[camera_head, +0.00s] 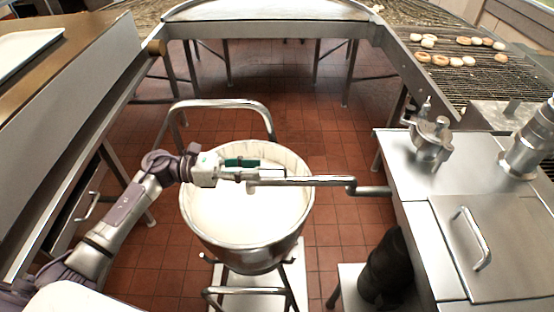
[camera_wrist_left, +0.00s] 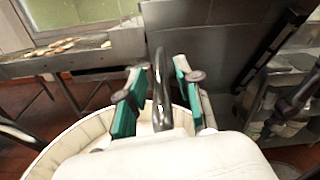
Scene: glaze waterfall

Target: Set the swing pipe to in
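The swing pipe (camera_head: 315,181) is a thin grey metal tube with a bend. It reaches left from the right-hand counter, and its free end lies over the round metal tub (camera_head: 247,252) of white glaze (camera_head: 215,208). My left gripper (camera_head: 250,171) is at that free end, above the tub. In the left wrist view, the dark pipe end (camera_wrist_left: 162,90) stands between the two green-padded fingers of the gripper (camera_wrist_left: 156,92), with gaps showing on both sides. The fingers are open around it. My right gripper is not in view.
A metal counter (camera_head: 400,172) with a valve-like fitting (camera_head: 430,140) and a handled lid (camera_head: 490,245) stands at right. Pastries lie on a wire rack (camera_head: 480,80) behind it. A black object (camera_head: 385,268) is on a low stand. Red tiled floor (camera_head: 280,105) is clear behind the tub.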

